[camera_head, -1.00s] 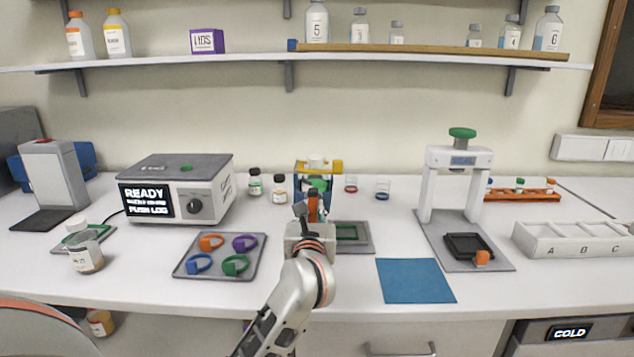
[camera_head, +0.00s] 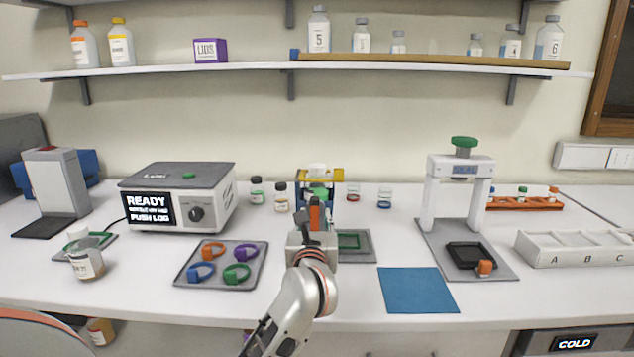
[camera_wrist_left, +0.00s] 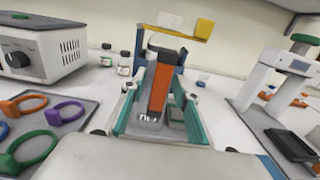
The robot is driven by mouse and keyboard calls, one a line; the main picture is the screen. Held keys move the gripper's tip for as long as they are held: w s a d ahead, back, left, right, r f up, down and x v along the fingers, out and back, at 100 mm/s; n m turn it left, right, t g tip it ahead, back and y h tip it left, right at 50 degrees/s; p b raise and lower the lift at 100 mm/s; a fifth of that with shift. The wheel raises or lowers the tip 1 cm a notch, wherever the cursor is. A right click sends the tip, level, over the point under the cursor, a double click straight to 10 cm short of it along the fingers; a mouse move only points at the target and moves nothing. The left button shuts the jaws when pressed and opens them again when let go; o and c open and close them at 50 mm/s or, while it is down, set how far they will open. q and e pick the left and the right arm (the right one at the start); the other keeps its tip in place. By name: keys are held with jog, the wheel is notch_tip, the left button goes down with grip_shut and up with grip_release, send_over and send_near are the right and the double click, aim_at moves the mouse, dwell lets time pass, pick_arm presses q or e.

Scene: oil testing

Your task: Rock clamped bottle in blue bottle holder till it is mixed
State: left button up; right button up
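The blue bottle holder (camera_head: 329,186) stands on the bench at centre, with a yellow clamp bar (camera_head: 328,175) across its top. A white-capped bottle (camera_head: 317,170) sits in it under the bar, mostly hidden behind my arm and the holder's parts. An orange upright handle (camera_head: 315,214) is at the holder's front. My left gripper (camera_head: 313,225) is at this handle. In the left wrist view, the fingers of my left gripper (camera_wrist_left: 160,95) stand on either side of the orange handle (camera_wrist_left: 159,88), with visible gaps. My right gripper is in neither view.
A tray (camera_head: 220,272) with several coloured rings lies to the left, below a READY-screen machine (camera_head: 180,196). A tray with a green pad (camera_head: 352,242) is just right of my gripper. A blue mat (camera_head: 418,289) and a white press (camera_head: 432,195) are further right.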

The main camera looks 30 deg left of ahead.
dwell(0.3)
pick_arm(q)
jog(key=p+v, duration=0.1)
jog(key=v, duration=0.7)
dwell(0.5)
